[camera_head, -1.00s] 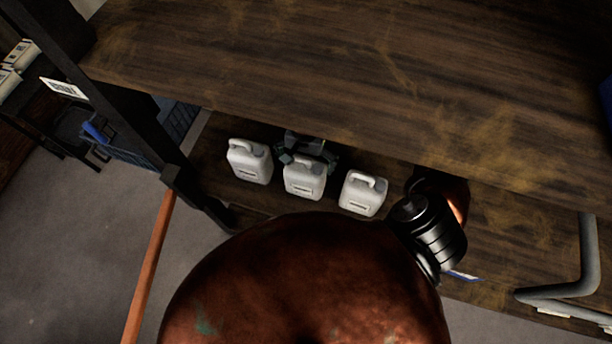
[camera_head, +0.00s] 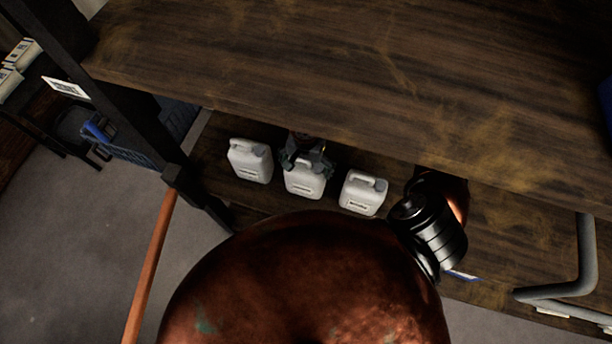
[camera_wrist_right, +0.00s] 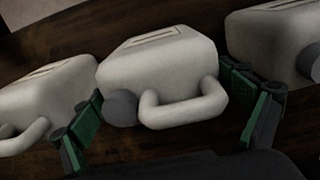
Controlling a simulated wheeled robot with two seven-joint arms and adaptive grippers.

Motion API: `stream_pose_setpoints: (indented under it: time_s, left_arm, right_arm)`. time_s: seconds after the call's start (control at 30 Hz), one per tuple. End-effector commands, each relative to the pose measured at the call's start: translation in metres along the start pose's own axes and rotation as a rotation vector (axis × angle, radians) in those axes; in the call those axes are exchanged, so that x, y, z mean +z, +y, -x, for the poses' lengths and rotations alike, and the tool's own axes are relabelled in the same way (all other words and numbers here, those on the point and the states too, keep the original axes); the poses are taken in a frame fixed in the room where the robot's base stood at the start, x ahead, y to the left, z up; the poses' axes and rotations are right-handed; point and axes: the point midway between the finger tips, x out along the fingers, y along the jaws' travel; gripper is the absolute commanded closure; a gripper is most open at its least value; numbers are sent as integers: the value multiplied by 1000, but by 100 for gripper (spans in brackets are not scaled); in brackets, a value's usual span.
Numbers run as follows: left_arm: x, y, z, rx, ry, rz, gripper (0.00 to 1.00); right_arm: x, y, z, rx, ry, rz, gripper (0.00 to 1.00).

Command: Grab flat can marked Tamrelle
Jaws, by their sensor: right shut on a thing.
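Three flat white cans with handles stand in a row on the lower shelf: a left can (camera_head: 250,163), a middle can (camera_head: 303,187) and a right can (camera_head: 361,195). Their labels are too small to read. My right gripper (camera_head: 304,164) is at the top of the middle can and covers its handle in the head view. In the right wrist view the green fingers (camera_wrist_right: 161,88) lie on either side of the middle can (camera_wrist_right: 165,65), shut on it. The cap and handle of that can face the wrist. My left gripper is not in view.
The upper wooden shelf (camera_head: 330,70) overhangs the cans closely. The neighbouring cans stand close on both sides of the gripper. A dark post (camera_head: 135,120) rises at the left, with a blue crate (camera_head: 140,145) behind it. A grey bent tube (camera_head: 588,260) is at the right.

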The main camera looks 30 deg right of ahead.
Motion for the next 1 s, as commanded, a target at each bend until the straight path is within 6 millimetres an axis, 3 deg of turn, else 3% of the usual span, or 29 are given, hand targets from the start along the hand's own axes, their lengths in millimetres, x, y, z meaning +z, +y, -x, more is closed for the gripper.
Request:
stream_pose_setpoints:
  time_s: [0.23, 0.57, 0.87, 1.0]
  left_arm:
    - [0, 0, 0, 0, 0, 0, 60]
    - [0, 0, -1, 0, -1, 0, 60]
    - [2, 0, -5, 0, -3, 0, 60]
    - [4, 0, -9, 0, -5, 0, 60]
  right_arm:
    - [0, 0, 0, 0, 0, 0, 49]
    - [0, 0, 4, -1, 1, 0, 49]
    - [-1, -1, 36, -4, 4, 0, 49]
    - [30, -1, 34, -3, -1, 10, 49]
